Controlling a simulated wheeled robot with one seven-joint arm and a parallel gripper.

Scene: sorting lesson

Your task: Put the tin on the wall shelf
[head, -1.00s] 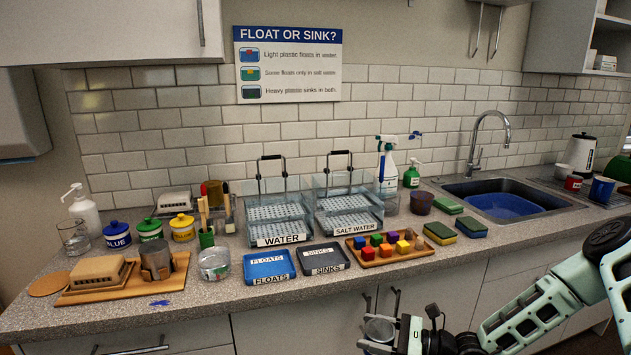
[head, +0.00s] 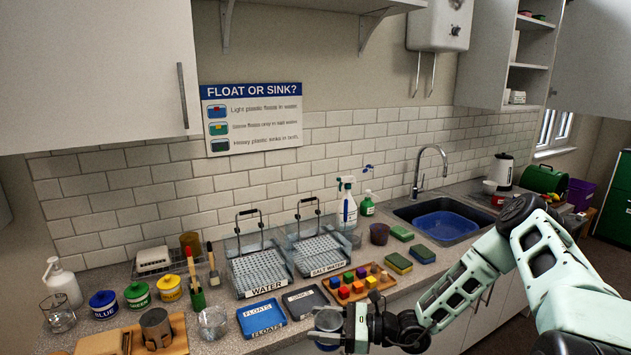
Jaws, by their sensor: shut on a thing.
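My gripper (head: 338,335) is shut on a small silvery tin (head: 326,319), low in the middle of the picture, in front of the counter's front edge. The fingers hide part of the tin. The wall shelf (head: 300,7) is at the top of the picture, a pale board on metal brackets, high above the tiled wall. Only its underside and front show; its top is hidden. The tin is far below the shelf and apart from it.
The counter below the shelf holds the WATER tank (head: 258,268), the salt water tank (head: 320,252), blue and black trays, a board of coloured cubes (head: 357,286) and a spray bottle (head: 347,205). A wall cupboard (head: 95,70) stands left of the shelf, a white heater (head: 440,25) right.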

